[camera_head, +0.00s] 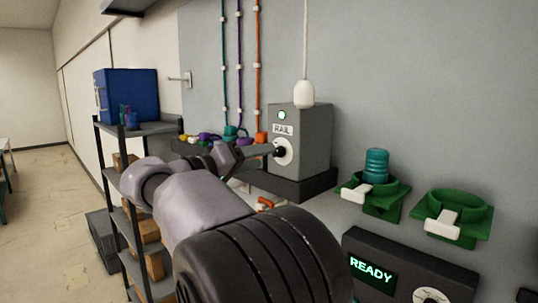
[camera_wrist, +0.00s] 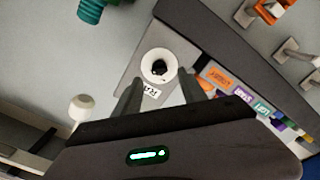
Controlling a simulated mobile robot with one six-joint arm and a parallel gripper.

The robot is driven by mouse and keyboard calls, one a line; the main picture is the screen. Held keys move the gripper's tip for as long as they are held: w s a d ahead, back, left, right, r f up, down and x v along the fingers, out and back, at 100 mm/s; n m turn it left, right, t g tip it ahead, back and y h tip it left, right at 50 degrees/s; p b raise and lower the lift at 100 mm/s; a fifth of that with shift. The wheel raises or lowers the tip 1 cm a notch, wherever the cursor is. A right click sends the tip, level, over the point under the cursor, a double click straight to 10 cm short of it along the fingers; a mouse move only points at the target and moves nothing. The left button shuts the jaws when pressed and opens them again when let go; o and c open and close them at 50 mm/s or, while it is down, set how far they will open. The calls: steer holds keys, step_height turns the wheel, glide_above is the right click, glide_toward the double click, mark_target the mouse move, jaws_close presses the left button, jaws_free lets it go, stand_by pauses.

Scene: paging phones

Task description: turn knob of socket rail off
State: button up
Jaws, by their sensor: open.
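The grey socket rail box (camera_head: 312,140) is labelled RAIL and has a lit green lamp (camera_head: 282,115) above the label. Its knob (camera_head: 287,152) is a white round dial with a dark centre, low on the front face. In the wrist view the knob (camera_wrist: 158,66) lies just beyond and between the two fingertips. My gripper (camera_head: 268,150) is open and close in front of the knob, partly covering it in the head view. In the wrist view my gripper (camera_wrist: 160,90) holds nothing. I cannot tell whether a finger touches the knob.
Green sockets (camera_head: 455,214) stand to the right, one with a teal plug (camera_head: 376,166). A dark READY panel (camera_head: 405,275) is at lower right. A dark shelf (camera_head: 150,128) bears a blue box (camera_head: 130,95) at left.

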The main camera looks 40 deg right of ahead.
mark_target(279, 152)
steer(key=d, duration=0.4)
steer(key=shift+w+d, duration=0.15)
steer(key=shift+d, duration=0.2)
jaws_close()
